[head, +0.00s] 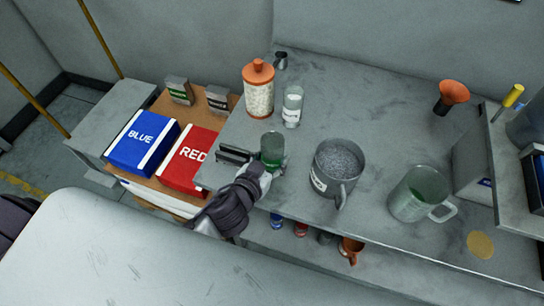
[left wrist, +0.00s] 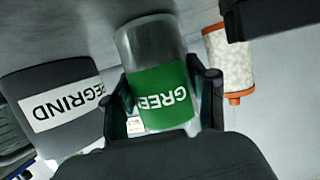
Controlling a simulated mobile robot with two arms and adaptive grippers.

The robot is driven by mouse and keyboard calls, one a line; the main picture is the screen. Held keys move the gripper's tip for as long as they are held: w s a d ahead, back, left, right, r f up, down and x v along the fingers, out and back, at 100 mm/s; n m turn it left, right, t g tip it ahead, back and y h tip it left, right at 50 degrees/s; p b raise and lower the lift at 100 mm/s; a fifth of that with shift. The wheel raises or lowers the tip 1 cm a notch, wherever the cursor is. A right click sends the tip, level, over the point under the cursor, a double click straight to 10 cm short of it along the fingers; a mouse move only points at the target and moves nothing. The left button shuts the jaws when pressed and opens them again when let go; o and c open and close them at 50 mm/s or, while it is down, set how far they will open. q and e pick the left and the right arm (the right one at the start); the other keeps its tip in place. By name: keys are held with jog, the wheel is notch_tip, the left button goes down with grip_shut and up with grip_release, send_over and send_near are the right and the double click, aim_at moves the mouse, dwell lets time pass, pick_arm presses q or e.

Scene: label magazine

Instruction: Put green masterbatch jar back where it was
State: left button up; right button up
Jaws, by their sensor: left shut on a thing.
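The green masterbatch jar (head: 272,148) is a clear jar with a green band, near the front edge of the grey bench. My left gripper (head: 266,172) is shut on it. In the left wrist view the jar (left wrist: 160,88) shows its green label upside down, with the fingers of my left gripper (left wrist: 166,105) on both sides. I cannot tell whether its base touches the bench. A clear jar with a white label (head: 292,108) stands behind it. My right gripper is not in view.
A grey regrind jug (head: 322,184) stands just right of the held jar. An orange-lidded pellet jar (head: 258,96) stands behind, and a dark bar-like object (head: 234,153) lies left. A clear jug (head: 414,200) is further right. Blue and red boxes (head: 143,143) sit left.

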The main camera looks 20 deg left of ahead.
pick_arm(q)
jog(key=shift+f, duration=0.2)
jog(key=o, duration=1.3)
jog(key=shift+r, duration=0.1)
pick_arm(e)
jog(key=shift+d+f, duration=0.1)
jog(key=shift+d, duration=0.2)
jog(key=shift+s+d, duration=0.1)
pick_arm(q)
jog(key=shift+r, duration=0.15)
jog(key=b+v, duration=0.1)
jog(key=v, duration=1)
jog(key=shift+s+b, duration=0.1)
jog(key=shift+b, duration=0.25)
jog(key=shift+s+a+r, duration=0.15)
jog(key=shift+s, duration=0.25)
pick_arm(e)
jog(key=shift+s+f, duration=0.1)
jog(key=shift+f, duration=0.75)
